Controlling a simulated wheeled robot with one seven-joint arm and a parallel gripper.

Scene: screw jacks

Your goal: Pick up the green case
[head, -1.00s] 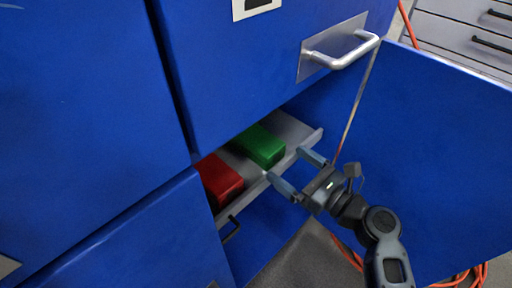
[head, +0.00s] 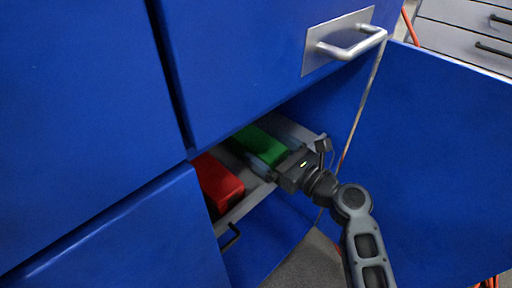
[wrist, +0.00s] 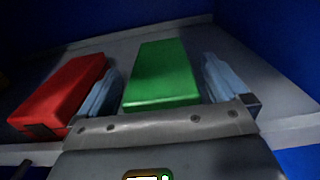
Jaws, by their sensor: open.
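The green case (head: 262,146) lies on a grey shelf inside the blue cabinet. In the wrist view the green case (wrist: 163,76) sits between the two open fingers of my gripper (wrist: 160,85), with a gap on each side. In the head view my gripper (head: 278,160) reaches in over the shelf from the right, and its fingers partly hide the case. The jaws are not closed on anything.
A red case (head: 218,184) lies left of the green one; in the wrist view it (wrist: 62,95) is close beside the left finger. The shelf (head: 236,210) has a raised front lip. An open blue door (head: 430,150) stands to the right, and a drawer with a silver handle (head: 352,46) is above.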

